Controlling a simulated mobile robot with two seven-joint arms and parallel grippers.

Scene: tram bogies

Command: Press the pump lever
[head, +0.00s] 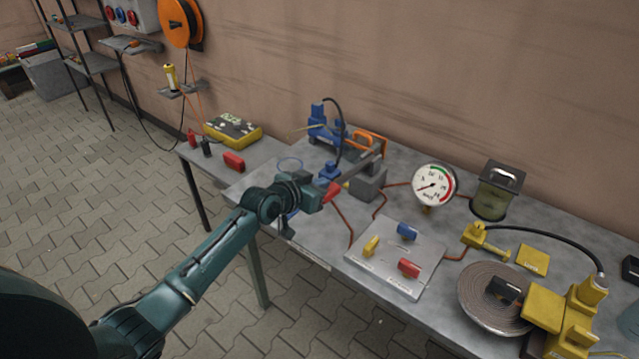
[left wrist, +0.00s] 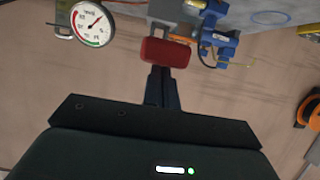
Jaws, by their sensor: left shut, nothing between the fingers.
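The pump is a grey block (head: 368,184) on the bench, with a grey lever bar (head: 364,164) and a red grip (head: 332,192) at the lever's near end. My left gripper (head: 322,196) reaches in from the left, its tip right at the red grip. In the left wrist view the shut, empty fingers (left wrist: 162,82) point at the red grip (left wrist: 166,52), which covers their tips. I cannot tell whether they touch it. The grey block is partly hidden behind the grip there. My right gripper is not in view.
A blue pump (head: 326,126) stands behind the lever. A pressure gauge (head: 433,185) and a valve plate (head: 398,258) with yellow, blue and red handles are to the right. Red pipes run between them. A coiled hose (head: 493,300) and yellow tool (head: 560,320) fill the right end.

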